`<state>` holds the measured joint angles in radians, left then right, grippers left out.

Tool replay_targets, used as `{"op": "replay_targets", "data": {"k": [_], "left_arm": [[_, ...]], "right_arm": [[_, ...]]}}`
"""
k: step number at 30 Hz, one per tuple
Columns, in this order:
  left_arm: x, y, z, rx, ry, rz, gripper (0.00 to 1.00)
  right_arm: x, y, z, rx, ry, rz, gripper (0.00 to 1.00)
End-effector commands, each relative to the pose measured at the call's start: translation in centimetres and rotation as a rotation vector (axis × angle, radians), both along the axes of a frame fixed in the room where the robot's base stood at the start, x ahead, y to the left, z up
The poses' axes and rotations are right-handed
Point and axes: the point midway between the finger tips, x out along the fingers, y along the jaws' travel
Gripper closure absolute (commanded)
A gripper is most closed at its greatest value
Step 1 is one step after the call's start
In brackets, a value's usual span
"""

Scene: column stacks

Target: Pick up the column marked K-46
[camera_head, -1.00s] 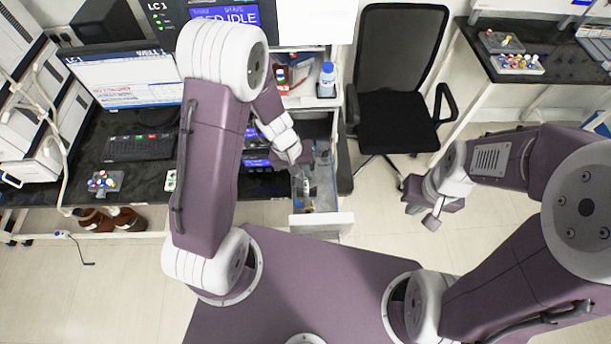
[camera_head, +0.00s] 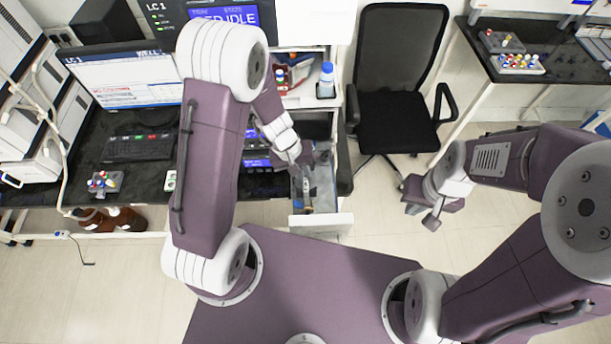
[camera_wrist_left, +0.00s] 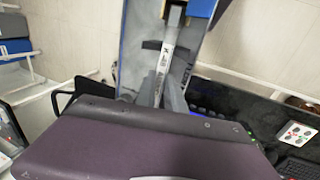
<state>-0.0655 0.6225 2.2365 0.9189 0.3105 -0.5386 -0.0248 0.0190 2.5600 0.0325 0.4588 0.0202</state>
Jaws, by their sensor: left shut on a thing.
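A slim pale column (camera_wrist_left: 168,48) with a printed label stands out in the left wrist view; the label seems to read K-46, though it is small and blurred. It lies in the open drawer; in the head view the column (camera_head: 306,194) shows only in part below my left gripper. My left gripper (camera_wrist_left: 163,92) is shut on the column, one finger on each side. In the head view my left gripper (camera_head: 300,172) is over the drawer, partly hidden by its wrist. My right gripper (camera_head: 425,215) hangs over the floor, away from the drawer; its finger gap is unclear.
The open drawer (camera_head: 320,223) has walls close around the column. A black chair (camera_head: 395,118) stands right of it. A bench with a monitor (camera_head: 125,82) and keyboard (camera_head: 138,148) is at left. A blue-capped bottle (camera_head: 327,80) stands on the shelf above the drawer.

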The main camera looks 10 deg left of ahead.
Motion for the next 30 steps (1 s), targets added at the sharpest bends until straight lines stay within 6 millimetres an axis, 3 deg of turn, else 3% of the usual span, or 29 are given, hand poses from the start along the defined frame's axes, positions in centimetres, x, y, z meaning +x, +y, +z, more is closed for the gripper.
{"op": "replay_targets", "data": {"k": [15, 24, 30], "left_arm": [[0.1, 0.0, 0.4, 0.000, -0.002, 0.001, 1.00], [0.2, 0.0, 7.2, -0.001, -0.007, -0.001, 1.00], [0.0, 0.0, 9.8, 0.000, -0.002, 0.000, 1.00]], "right_arm": [[0.0, 0.0, 0.2, 0.000, 0.000, 0.000, 1.00], [0.0, 0.0, 2.8, 0.000, 0.000, 0.000, 1.00], [0.0, 0.0, 3.0, 0.000, 0.000, 0.000, 1.00]]}}
